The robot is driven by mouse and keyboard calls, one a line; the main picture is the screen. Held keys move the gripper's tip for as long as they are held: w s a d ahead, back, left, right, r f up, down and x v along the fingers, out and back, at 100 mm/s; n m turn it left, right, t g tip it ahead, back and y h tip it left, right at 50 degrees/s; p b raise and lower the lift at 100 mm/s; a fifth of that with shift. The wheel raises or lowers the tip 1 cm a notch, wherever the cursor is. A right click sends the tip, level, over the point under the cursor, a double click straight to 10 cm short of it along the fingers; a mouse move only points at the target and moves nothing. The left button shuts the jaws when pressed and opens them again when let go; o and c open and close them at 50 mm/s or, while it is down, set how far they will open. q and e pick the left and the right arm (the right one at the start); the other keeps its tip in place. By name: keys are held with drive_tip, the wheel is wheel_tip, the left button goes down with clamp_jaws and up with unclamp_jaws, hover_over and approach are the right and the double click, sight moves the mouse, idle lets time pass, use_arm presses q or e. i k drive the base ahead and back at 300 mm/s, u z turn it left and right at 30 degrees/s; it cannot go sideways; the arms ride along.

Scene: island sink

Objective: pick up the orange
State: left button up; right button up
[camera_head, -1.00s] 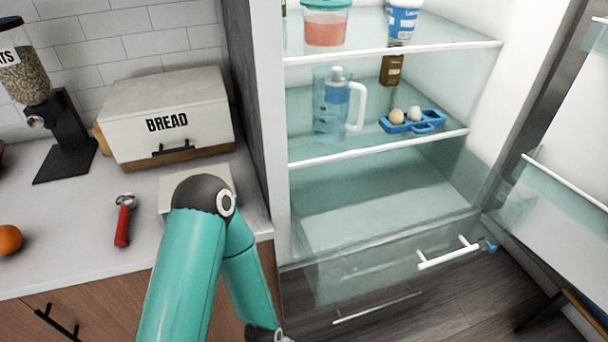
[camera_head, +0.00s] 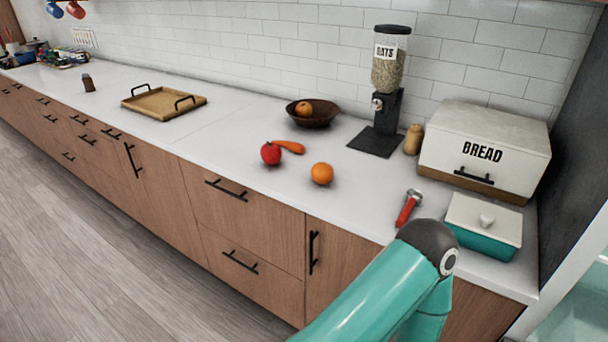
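An orange (camera_head: 322,174) sits on the white counter (camera_head: 230,135), in front of the oats dispenser. Another round orange-coloured fruit (camera_head: 304,110) lies in a dark brown bowl (camera_head: 318,119) farther back. A teal arm of mine with a dark joint reaches up from the bottom, right of the orange and apart from it. I cannot tell which arm it is. Neither gripper shows in the view.
A red tomato (camera_head: 271,153) and a carrot (camera_head: 289,146) lie left of the orange. A red-handled tool (camera_head: 408,208), a butter dish (camera_head: 483,226), an oats dispenser (camera_head: 386,90) and a bread box (camera_head: 487,152) stand to the right. A wooden tray (camera_head: 164,103) lies farther left.

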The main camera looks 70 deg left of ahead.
sight(322, 173)
drive_tip(key=z, duration=1.4)
drive_tip(key=i, duration=0.1)
drive_tip(key=u, duration=2.75)
drive_tip(key=i, duration=0.2)
drive_tip(key=u, duration=2.1)
drive_tip(key=k, duration=0.5)
drive_tip(key=z, duration=1.2)
drive_tip(key=i, duration=0.45)
drive_tip(key=u, duration=1)
